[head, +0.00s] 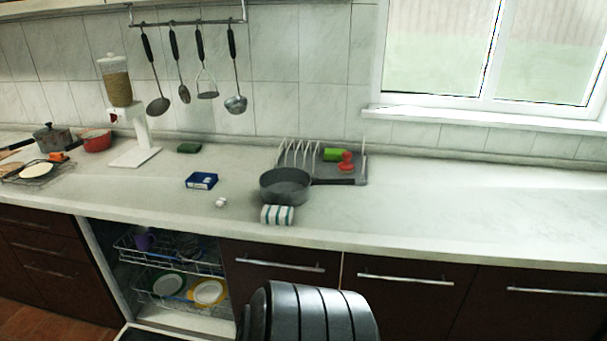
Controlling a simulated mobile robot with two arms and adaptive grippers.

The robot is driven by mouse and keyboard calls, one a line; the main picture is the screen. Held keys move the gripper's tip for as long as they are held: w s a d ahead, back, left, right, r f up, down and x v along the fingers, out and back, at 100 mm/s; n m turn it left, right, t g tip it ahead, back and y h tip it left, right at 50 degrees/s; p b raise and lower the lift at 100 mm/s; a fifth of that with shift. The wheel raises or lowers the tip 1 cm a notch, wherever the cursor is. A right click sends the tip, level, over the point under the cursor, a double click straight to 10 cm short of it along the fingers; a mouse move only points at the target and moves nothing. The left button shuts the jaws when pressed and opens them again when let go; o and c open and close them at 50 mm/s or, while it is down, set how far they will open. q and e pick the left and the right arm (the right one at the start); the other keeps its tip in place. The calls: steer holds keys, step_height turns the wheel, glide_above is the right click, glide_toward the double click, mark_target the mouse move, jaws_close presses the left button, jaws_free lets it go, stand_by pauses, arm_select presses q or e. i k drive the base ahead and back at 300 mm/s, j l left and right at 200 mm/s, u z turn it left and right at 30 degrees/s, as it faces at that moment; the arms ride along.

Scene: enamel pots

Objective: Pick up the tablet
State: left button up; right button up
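A small white object (221,202), which looks like the tablet, lies on the pale countertop (440,215) near its front. It is too small to make out in detail. A blue box (201,181) sits just behind it and to its left. A striped rolled cloth (277,215) lies to its right, in front of a grey pan. Neither of my grippers shows in the head view. A dark ribbed part of my own body fills the bottom middle of the view.
The grey pan (285,187) stands by a dish rack (299,153). A dispenser (125,110) stands at the back left, with a green sponge (189,148) to its right. Below, an open dishwasher (163,240) holds dishes. The right countertop is clear.

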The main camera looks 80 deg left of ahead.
mark_target(221, 202)
steer(key=u, duration=3.3)
steer(key=i+l, duration=0.15)
steer(key=i, duration=0.15)
steer(key=i+l, duration=0.1)
steer(key=i, duration=0.25)
steer(key=l+z, duration=0.05)
